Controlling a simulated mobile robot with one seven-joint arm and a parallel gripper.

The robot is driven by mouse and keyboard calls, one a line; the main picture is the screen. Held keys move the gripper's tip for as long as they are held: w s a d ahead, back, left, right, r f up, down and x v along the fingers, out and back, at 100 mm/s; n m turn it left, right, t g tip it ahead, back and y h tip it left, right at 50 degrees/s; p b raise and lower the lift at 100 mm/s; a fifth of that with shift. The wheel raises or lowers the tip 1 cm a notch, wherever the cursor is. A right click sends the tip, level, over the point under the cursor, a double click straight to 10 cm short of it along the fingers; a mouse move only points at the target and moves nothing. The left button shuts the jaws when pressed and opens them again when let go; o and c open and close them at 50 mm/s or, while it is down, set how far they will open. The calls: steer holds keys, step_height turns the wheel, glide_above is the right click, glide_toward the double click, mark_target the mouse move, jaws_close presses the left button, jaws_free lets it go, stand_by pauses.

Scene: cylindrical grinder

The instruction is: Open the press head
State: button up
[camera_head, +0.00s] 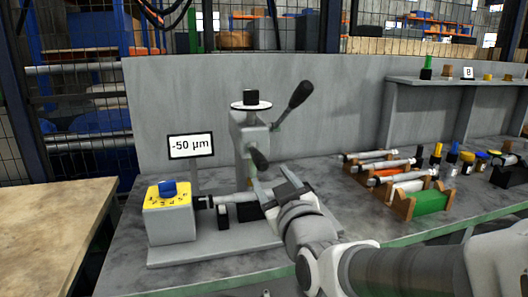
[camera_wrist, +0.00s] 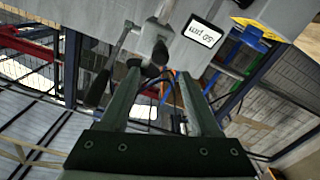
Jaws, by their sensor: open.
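The press (camera_head: 250,135) is a grey upright body with a white disc and black cap on top. A black-gripped lever (camera_head: 298,95) slants up to its right, and a black knob (camera_head: 259,158) sticks out low on its front. My gripper (camera_head: 273,180) is open and empty, just right of and below the knob. In the wrist view the knob (camera_wrist: 159,52) appears beyond and roughly between my fingertips (camera_wrist: 159,68), not gripped. The lever (camera_wrist: 99,86) shows left of the fingers there. My gripper and wrist hide part of the press's lower right.
A yellow-topped box with a blue knob (camera_head: 168,188) and a "-50 µm" display (camera_head: 191,146) stand left of the press. A cylindrical part (camera_head: 235,198) lies below it. Racks with cylindrical parts (camera_head: 385,170) stand right. A grey panel (camera_head: 330,90) rises behind.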

mark_target(259, 154)
steer(key=shift+w+a+r+p, duration=0.15)
steer(key=shift+w+p, duration=0.3)
steer(key=shift+p, duration=0.75)
steer(key=shift+w+a+r+p, duration=0.1)
steer(key=shift+w+p, duration=0.35)
steer(key=shift+p, duration=0.7)
steer(key=p, duration=0.2)
steer(key=shift+w+a+p, duration=0.1)
steer(key=shift+w+p, duration=0.25)
steer(key=shift+p, duration=0.5)
steer(key=x, duration=0.6)
steer(key=p+x, duration=0.1)
steer(key=x, duration=0.1)
steer(key=shift+w+a+f, duration=0.1)
steer(key=shift+w+f, duration=0.2)
steer(key=shift+w, duration=0.1)
jaws_close()
